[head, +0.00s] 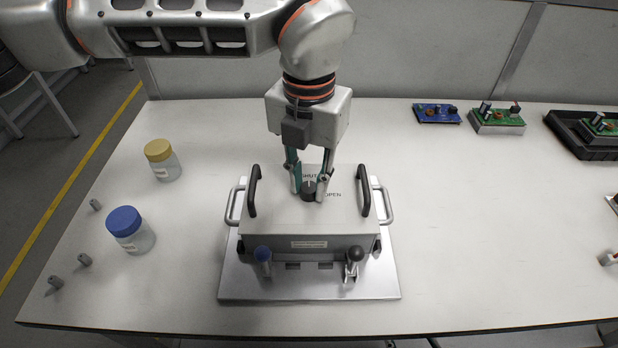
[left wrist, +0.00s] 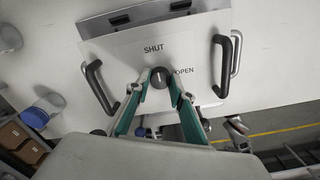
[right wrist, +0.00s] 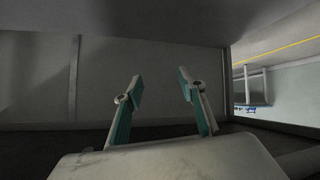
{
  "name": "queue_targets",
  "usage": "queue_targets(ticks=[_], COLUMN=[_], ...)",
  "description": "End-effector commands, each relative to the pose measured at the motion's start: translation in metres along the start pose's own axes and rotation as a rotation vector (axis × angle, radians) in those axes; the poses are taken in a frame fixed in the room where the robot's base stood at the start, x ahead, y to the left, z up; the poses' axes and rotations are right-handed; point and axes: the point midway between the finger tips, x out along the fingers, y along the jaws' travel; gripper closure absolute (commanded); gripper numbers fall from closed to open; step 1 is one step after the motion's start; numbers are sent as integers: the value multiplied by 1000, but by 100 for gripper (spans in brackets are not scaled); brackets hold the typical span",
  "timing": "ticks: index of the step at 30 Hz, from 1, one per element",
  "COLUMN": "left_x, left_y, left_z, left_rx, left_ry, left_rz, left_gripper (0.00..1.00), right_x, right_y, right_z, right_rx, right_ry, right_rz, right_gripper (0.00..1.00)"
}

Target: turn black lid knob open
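A grey box (head: 282,210) with a flat lid stands in the middle of the table. The lid carries the words SHUT and OPEN and a black round knob (head: 309,191). The knob also shows in the left wrist view (left wrist: 160,77), below the word SHUT and left of OPEN. My left gripper (head: 309,190) points down over the lid, one finger on each side of the knob. Its fingertips look closed against the knob's sides. My right gripper (right wrist: 160,85) shows only in the right wrist view, open and empty, away from the box.
Black handles (head: 253,190) rise from both lid sides. The box sits on a metal plate (head: 310,289) with two front levers. Jars with yellow (head: 158,150) and blue (head: 124,221) lids stand left. Circuit boards (head: 497,118) lie at the back right.

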Motion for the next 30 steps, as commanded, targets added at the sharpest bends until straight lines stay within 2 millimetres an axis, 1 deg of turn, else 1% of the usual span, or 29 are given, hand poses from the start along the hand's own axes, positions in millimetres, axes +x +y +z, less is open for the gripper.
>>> queue_targets(ticks=[1,2,8,14,17,23,30], left_x=[0,0,0,-2,-3,-5,-5], left_y=[0,0,0,0,0,0,0], left_z=[0,0,0,0,0,0,0], left_rx=[0,0,3,46,93,244,470], left_ry=[0,0,0,-2,-4,-4,-4], left_rz=[0,0,0,1,3,4,4], left_gripper=[95,100,100,100,100,100,100], right_x=[0,0,-1,-1,-2,-5,-13], right_y=[0,-1,-1,2,4,8,6], right_z=[2,2,4,-1,-3,-5,4], right_rx=[0,0,2,3,4,7,15], right_ry=[-3,-4,-8,-2,-3,-8,-35], right_rz=[-1,-1,0,7,11,19,18], right_gripper=[60,60,60,60,60,60,60])
